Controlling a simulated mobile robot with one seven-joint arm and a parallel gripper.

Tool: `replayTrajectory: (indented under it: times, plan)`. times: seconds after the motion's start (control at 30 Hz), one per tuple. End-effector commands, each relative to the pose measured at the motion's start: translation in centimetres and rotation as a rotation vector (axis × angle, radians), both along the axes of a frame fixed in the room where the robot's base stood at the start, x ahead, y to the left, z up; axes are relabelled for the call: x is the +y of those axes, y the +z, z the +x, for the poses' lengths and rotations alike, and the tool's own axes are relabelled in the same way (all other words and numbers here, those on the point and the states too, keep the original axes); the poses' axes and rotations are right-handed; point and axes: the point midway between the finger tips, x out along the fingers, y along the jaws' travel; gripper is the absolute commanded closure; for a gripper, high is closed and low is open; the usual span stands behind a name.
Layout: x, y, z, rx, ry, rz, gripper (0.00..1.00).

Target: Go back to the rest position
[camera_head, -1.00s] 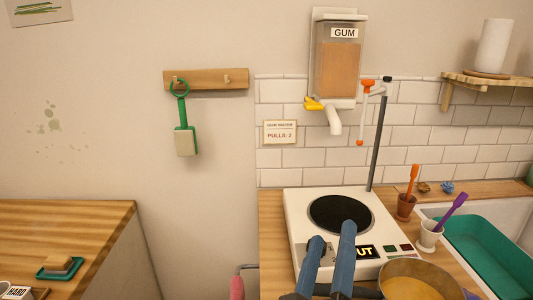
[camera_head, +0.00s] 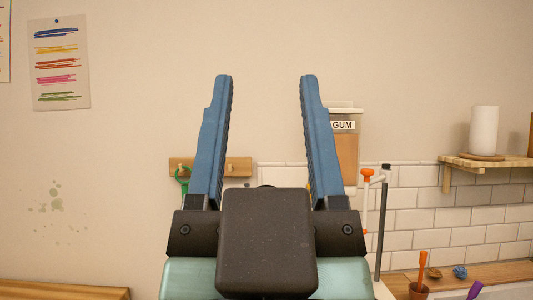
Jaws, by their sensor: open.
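My gripper (camera_head: 265,82) is raised in the middle of the head view, close to the camera. Its two blue fingers point up and stand wide apart, with only bare wall between their tips. It holds nothing. The gripper and my wrist hide much of the wooden peg rail, the gum dispenser and the counter below.
The gum dispenser (camera_head: 346,155) shows partly behind the right finger. The wooden peg rail (camera_head: 238,166) holds a green-handled tool (camera_head: 182,178). A shelf (camera_head: 490,163) with a paper roll (camera_head: 484,130) is at right. An orange-handled tool (camera_head: 422,266) stands in a pot (camera_head: 419,291).

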Motion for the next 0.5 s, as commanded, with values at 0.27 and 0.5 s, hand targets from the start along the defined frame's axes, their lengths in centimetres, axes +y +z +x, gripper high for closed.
replayTrajectory:
  times: [0.27, 0.5]
  plan:
    - [0.0, 6.5, 0.0, 0.000, -0.001, -0.001, 0.39]
    - [0.0, 9.1, 0.0, 0.000, -0.001, -0.002, 0.39]
